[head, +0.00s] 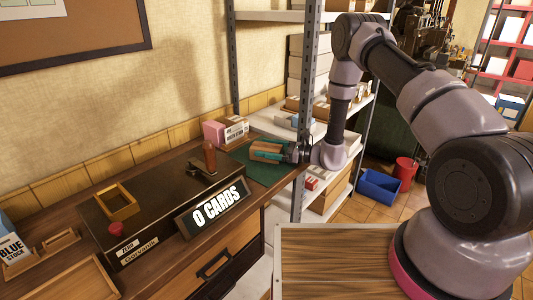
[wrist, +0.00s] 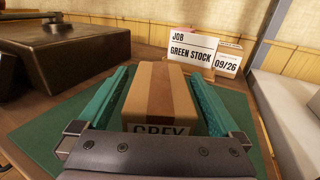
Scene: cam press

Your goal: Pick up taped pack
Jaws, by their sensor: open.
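The taped pack (wrist: 160,98) is a brown box with a darker tape strip along its top and a label reading "GREY", partly cut off by my gripper's body. It lies on a green mat (wrist: 40,140). My gripper (wrist: 163,95) is open, with one teal finger on each side of the pack. Whether the fingers touch its sides I cannot tell. In the head view, my gripper (head: 268,156) is low over the mat (head: 282,175) at the bench's far right end, and the pack (head: 262,146) shows only in part.
A card reading "JOB GREEN STOCK" (wrist: 193,50) stands behind the pack. A dark machine (head: 160,205) with a "0 CARDS" sign (head: 215,207) stands left of the mat. A metal shelf post (head: 307,100) rises close to my arm.

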